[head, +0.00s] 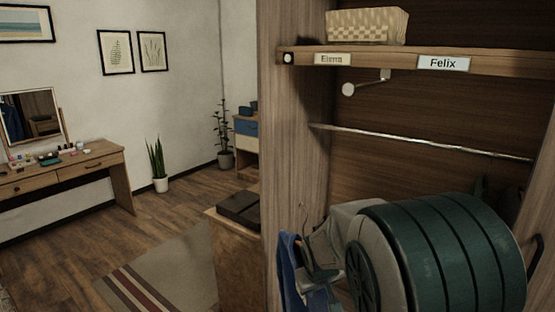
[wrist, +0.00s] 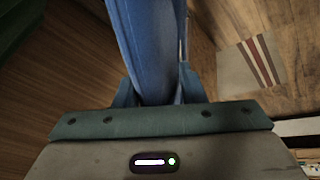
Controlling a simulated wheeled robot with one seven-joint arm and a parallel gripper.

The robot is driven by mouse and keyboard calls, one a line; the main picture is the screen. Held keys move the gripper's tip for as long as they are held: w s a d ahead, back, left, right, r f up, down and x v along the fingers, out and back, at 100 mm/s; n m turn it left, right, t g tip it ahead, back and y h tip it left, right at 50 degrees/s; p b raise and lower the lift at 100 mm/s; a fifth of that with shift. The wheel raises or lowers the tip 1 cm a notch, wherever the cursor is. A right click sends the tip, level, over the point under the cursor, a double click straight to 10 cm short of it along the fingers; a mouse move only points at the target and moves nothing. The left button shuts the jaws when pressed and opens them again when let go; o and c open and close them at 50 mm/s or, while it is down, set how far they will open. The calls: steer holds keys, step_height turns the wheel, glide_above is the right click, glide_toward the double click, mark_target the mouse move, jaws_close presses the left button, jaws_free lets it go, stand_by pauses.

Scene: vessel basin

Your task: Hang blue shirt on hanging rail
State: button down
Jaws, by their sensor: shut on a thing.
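In the wrist view the blue shirt (wrist: 150,45) runs up from between the fingers. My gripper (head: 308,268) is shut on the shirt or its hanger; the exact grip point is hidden. The hanging rail (head: 420,143) is a thin metal bar across the wardrobe, higher and to the right of the shirt, apart from it. The visible part of the rail is bare.
A shelf (head: 400,61) with name labels and a wicker basket (head: 367,25) is above the rail. A short round-ended peg (head: 349,89) sits under the shelf. The wardrobe's side panel (head: 296,140) stands left of the rail. A low cabinet (head: 235,250) with a dark box is farther left.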

steer(key=f, duration=0.3)
steer(key=d+f+m, duration=0.1)
steer(key=f, duration=0.2)
steer(key=s+f+m+h, duration=0.1)
steer(key=f, duration=0.2)
steer(key=shift+d+f, duration=0.15)
steer(key=shift+m, duration=0.8)
steer(key=d+f, duration=0.1)
steer(key=f, duration=0.1)
steer(key=s+d+f, duration=0.1)
steer(key=f, duration=0.1)
steer(key=s+d+f, duration=0.1)
steer(key=f, duration=0.2)
steer(key=shift+s, duration=0.2)
steer(key=shift+d+g+h, duration=0.1)
steer(key=shift+g+h, duration=0.2)
